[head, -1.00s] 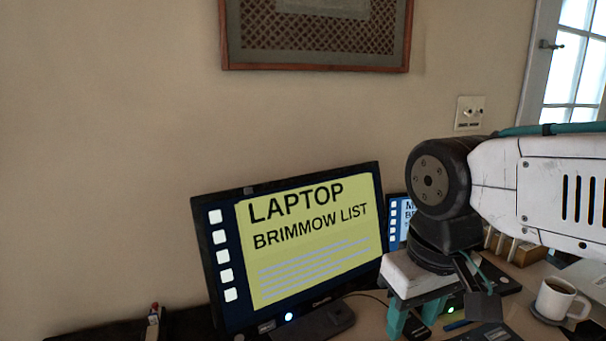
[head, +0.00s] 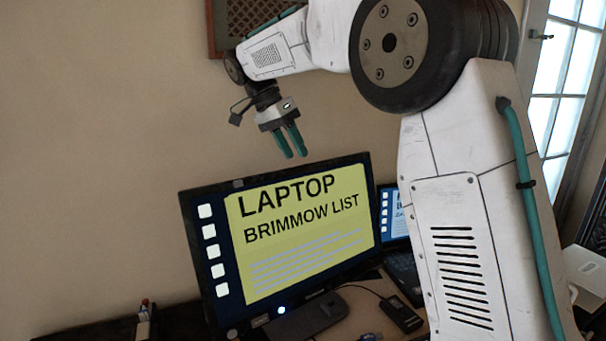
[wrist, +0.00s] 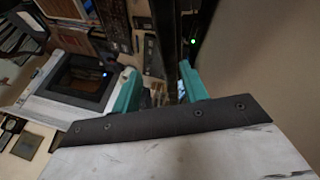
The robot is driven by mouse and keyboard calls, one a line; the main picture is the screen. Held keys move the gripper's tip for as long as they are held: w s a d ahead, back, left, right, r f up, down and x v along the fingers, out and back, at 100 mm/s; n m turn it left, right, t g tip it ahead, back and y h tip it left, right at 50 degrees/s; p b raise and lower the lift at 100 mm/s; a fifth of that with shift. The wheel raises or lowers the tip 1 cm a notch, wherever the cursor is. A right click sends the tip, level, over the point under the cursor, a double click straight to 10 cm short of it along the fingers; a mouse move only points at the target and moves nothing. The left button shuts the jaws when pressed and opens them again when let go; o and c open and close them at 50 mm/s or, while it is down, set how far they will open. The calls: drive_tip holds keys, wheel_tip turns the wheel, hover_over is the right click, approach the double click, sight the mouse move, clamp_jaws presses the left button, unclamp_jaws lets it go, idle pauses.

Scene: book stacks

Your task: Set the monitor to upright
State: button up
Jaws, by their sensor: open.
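The monitor (head: 300,235) stands on a dark base (head: 308,315) in the head view, its lit screen reading "LAPTOP BRIMMOW LIST". In the picture its top edge slopes up to the right and its left edge leans. My gripper (head: 294,155) points down just above the monitor's top edge, with two green fingers apart and nothing between them there. In the wrist view my gripper (wrist: 157,88) is open too, and a dark narrow edge with a green light (wrist: 193,41) runs near the right finger. I cannot tell whether it is the monitor's. My arm hides the desk's right part.
A smaller lit screen (head: 393,212) stands right of the monitor. A black device (head: 401,315) with a cable lies before it. A pen holder (head: 144,322) stands at the left. The wall behind is close, with a framed picture (head: 222,30) above.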

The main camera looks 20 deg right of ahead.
sight(304, 173)
drive_tip(key=shift+m, duration=0.4)
drive_tip(key=x, duration=0.2)
drive_tip(key=w+x, duration=0.1)
drive_tip(key=x, duration=0.4)
drive_tip(key=shift+w+f, duration=0.1)
drive_tip(key=shift+f, duration=0.3)
clamp_jaws()
